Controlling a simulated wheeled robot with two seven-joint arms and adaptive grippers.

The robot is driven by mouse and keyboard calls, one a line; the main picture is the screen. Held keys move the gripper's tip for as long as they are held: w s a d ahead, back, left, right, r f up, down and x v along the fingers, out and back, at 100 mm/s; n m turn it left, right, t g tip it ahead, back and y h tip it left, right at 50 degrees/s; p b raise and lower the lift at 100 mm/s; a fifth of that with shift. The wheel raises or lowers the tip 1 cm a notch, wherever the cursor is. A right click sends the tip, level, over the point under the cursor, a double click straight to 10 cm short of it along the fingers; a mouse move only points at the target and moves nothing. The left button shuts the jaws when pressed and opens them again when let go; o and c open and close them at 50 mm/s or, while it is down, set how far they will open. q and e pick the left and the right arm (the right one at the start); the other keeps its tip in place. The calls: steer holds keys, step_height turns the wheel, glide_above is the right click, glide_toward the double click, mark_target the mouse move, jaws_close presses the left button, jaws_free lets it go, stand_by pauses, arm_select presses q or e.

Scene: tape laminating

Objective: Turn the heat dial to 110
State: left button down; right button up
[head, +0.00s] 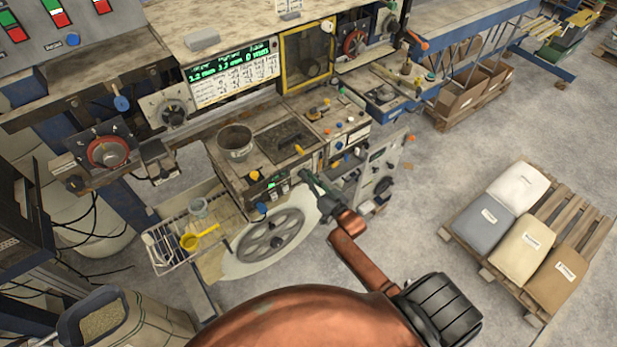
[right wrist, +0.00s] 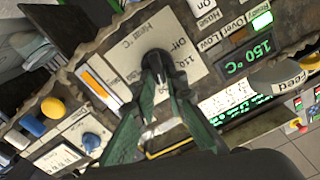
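The heat dial (right wrist: 156,60) is a dark round knob on a pale plate marked "Heat °C", "Off" and "110" in the right wrist view. My right gripper (right wrist: 158,76) has its green fingertips close together on either side of the knob and appears shut on it. Which mark the dial points at is hidden by the fingers. A green display (right wrist: 249,57) beside the plate reads 150 °C. In the head view, my right gripper (head: 308,178) is at the machine's front panel and covers the dial. My left gripper is not in view.
A metal pot (head: 235,142) stands on the machine top. A spoked wheel (head: 270,235) and a wire basket (head: 175,250) with a yellow scoop are below. Blue (right wrist: 91,140) and yellow knobs (right wrist: 53,107) sit near the dial. A pallet with sacks (head: 520,210) is at the right.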

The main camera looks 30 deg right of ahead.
jaws_close()
steer(key=shift+n, duration=0.3)
steer(key=shift+s+a+f+n+b, duration=0.1)
steer(key=shift+a+n+b, duration=0.25)
steer(key=shift+n, duration=2.2)
steer(key=shift+w+a+f+n+b, duration=0.1)
steer(key=shift+n+b, duration=0.45)
steer(key=shift+n, duration=1.95)
steer(key=shift+s+a+f+n+b, duration=0.1)
steer(key=shift+a+n+b, duration=0.25)
steer(key=shift+n, duration=2.2)
steer(key=shift+d, duration=0.1)
steer(key=o, duration=0.5)
jaws_free()
